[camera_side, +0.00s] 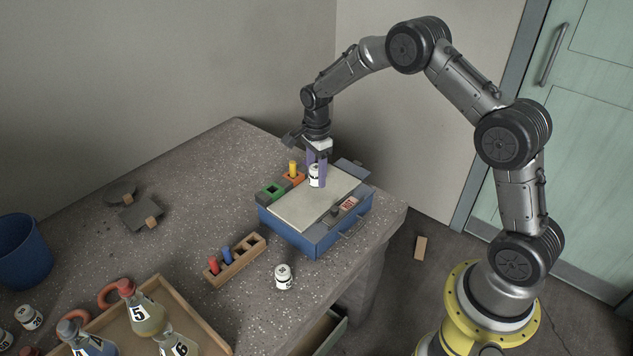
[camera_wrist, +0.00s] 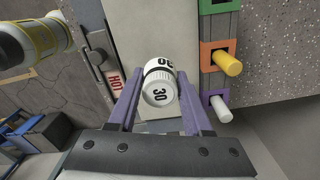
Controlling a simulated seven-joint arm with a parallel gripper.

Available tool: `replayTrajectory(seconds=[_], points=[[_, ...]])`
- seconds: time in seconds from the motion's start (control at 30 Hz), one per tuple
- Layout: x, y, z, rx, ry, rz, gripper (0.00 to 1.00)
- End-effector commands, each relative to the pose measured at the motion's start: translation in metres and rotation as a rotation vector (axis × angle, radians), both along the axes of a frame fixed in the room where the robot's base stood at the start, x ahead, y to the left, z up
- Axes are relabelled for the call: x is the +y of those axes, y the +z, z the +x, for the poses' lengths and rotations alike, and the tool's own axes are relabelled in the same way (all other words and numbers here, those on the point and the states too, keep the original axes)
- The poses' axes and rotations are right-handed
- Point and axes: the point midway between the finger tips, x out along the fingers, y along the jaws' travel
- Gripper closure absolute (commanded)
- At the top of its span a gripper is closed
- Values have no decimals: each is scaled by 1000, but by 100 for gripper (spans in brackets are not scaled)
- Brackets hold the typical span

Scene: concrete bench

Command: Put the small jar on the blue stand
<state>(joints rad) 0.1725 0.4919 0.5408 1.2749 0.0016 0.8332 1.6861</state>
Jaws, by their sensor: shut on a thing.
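My gripper (camera_side: 317,172) has purple fingers and is shut on a small white jar (camera_side: 314,181) with a black-on-white label. The jar sits between the fingers in the wrist view (camera_wrist: 160,88), where its lid reads "30". The blue stand (camera_side: 290,228) is a box-like block with a pale flat top and a "HOT" label on its front right. The jar is over the far part of this pale top, seemingly upright. I cannot tell whether its base touches the top. The fingers partly hide the jar's sides in the side view.
Colored square sockets, green (camera_side: 272,190) and orange with a yellow peg (camera_side: 293,172), line the stand's far left edge. Another white jar (camera_side: 283,277) stands on the bench in front. A wooden peg rack (camera_side: 240,262) and a tray of flasks (camera_side: 205,335) are at the left front.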

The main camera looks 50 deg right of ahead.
Motion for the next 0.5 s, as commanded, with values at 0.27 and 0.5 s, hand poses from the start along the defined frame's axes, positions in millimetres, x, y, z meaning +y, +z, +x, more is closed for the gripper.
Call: replayTrajectory(seconds=[0.27,0.5], points=[[0,-31,0,0,0,0,100],[0,-31,0,0,0,0,100]])
